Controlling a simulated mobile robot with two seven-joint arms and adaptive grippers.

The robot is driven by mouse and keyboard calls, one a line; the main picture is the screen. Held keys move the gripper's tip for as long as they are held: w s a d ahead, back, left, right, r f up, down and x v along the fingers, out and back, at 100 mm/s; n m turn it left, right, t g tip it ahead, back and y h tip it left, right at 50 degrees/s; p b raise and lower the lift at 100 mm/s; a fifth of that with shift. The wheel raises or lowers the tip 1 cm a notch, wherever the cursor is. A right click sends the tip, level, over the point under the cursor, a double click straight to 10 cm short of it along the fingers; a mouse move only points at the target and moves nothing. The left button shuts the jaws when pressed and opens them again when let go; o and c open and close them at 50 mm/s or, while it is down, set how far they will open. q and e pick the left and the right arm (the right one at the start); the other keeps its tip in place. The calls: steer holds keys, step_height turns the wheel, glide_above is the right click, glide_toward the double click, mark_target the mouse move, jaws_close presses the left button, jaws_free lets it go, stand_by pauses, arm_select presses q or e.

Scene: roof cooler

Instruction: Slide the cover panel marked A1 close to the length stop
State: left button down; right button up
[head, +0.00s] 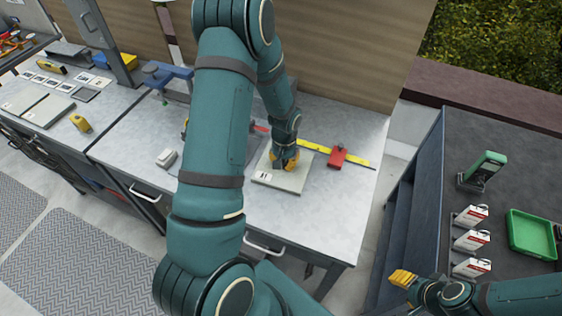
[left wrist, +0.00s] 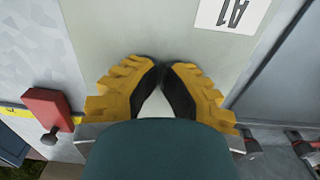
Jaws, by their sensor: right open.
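The pale grey-green cover panel (head: 291,181) lies flat on the metal workbench. Its white A1 label (head: 263,176) faces up and also shows in the left wrist view (left wrist: 232,12). The red length stop (head: 338,157) sits on a yellow rule (head: 312,147), to the right of the panel with a small gap between. In the left wrist view the stop (left wrist: 47,109) is left of the panel (left wrist: 150,22). My left gripper (head: 284,162) is low over the panel, fingertips together (left wrist: 163,70); contact is unclear. My right gripper (head: 402,278) is open, away to the right.
A blue clamp (head: 167,76) and a small pale block (head: 167,158) are left of my left arm. Other panels (head: 48,110) and a yellow tool (head: 80,123) lie further left. A dark surface at right holds small boxes (head: 471,240) and a green tray (head: 531,235).

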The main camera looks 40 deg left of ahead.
mark_target(296, 169)
arm_select(q)
steer(key=shift+w+d, duration=0.25)
steer(key=shift+d, duration=0.35)
steer(key=shift+w+d, duration=0.25)
steer(key=shift+d, duration=0.4)
steer(key=shift+w+d, duration=0.25)
steer(key=shift+d, duration=0.35)
steer(key=shift+r, duration=0.15)
stand_by(0.3)
steer(key=shift+r+p, duration=2.15)
steer(key=shift+r, duration=1.25)
steer(key=shift+f, duration=0.1)
